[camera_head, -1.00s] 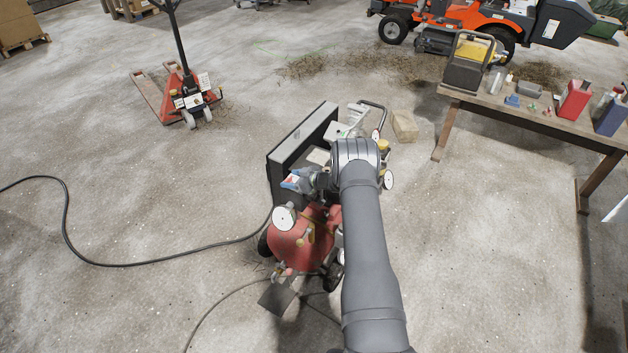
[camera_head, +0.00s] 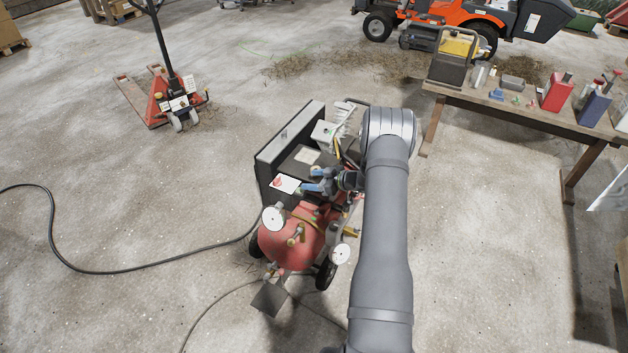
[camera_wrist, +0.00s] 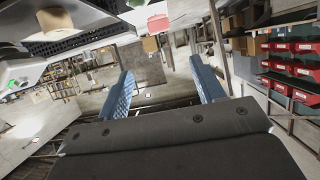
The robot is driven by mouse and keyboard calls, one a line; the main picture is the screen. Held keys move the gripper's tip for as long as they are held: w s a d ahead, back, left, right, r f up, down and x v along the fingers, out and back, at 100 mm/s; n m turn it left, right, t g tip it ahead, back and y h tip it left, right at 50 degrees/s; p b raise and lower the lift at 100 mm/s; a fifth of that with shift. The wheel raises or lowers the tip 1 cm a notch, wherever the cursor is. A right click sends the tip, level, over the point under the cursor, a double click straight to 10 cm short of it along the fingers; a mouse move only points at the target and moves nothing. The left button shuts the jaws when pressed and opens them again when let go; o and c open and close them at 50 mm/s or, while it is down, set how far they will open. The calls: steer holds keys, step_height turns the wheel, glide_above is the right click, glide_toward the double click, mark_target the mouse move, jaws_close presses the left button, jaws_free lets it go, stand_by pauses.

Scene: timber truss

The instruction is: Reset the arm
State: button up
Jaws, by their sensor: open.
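My gripper (camera_head: 320,182) shows in the head view as small blue fingers left of my grey arm. They appear over the red compressor (camera_head: 290,240), near its black box; I cannot tell how far above it they are. In the wrist view my gripper (camera_wrist: 165,82) has its two blue fingers wide apart, with nothing between them. The gripper is open and empty. My arm hides part of the compressor's right side.
A wooden bench (camera_head: 535,115) with a red canister (camera_head: 557,92) and other items stands at the right. A red pallet jack (camera_head: 172,95) and an orange mower (camera_head: 440,20) stand farther back. A black cable (camera_head: 130,270) lies on the floor. Open floor is at left.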

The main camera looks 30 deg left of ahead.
mark_target(277, 179)
stand_by(0.3)
steer(key=x, duration=1.7)
steer(key=shift+a+f, duration=0.15)
steer(key=shift+a, duration=0.05)
steer(key=shift+m+t+h, duration=0.8)
steer(key=shift+m+t, duration=1.9)
steer(key=shift+t, duration=0.3)
steer(key=shift+m+t+h, duration=0.3)
steer(key=shift+m+t, duration=0.2)
steer(key=shift+t, duration=0.1)
steer(key=shift+v, duration=2.8)
